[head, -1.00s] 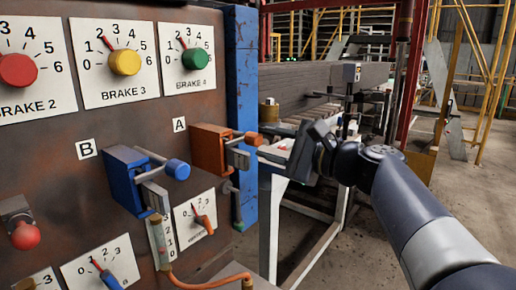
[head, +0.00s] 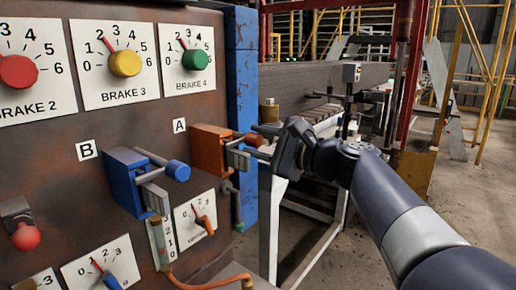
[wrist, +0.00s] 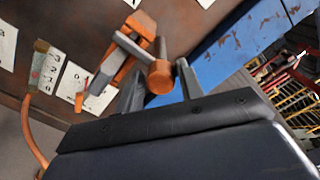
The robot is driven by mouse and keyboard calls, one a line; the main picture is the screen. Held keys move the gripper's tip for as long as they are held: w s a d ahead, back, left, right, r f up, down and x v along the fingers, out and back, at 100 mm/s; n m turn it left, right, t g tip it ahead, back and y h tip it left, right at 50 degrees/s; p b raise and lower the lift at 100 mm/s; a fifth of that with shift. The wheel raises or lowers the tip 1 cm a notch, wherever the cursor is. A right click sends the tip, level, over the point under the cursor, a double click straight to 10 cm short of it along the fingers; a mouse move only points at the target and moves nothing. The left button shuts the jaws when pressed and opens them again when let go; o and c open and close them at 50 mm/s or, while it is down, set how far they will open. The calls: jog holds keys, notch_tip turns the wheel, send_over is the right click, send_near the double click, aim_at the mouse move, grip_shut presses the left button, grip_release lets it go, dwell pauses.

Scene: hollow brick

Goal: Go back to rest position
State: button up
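My gripper (head: 260,142) is open at the end of my outstretched arm, close to the orange lever A on the panel. In the wrist view its two fingers (wrist: 160,86) stand apart, with the round end of the orange handle (wrist: 160,77) showing between them. I see no finger closed on the handle; whether one touches it I cannot tell. Lever A has an orange block (head: 208,150) and a grey bar. Its orange handle also shows in the head view (head: 251,139), just left of the fingertips.
The rusty panel (head: 60,185) fills the left side. It carries a blue lever B (head: 130,180), a red knob (head: 18,72), a yellow knob (head: 125,63), a green knob (head: 195,60) and small dials. A blue post (head: 241,80) stands at its right edge. Floor is open at right.

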jog(key=shift+x, duration=0.95)
jog(key=shift+s+d+r+m+p, duration=0.25)
jog(key=shift+m+p, duration=0.45)
jog(key=shift+p, duration=0.5)
jog(key=shift+w+a+f+m+p, duration=0.1)
jog(key=shift+f+m+p, duration=0.05)
jog(key=shift+m+p, duration=0.85)
jog(key=shift+f, duration=0.1)
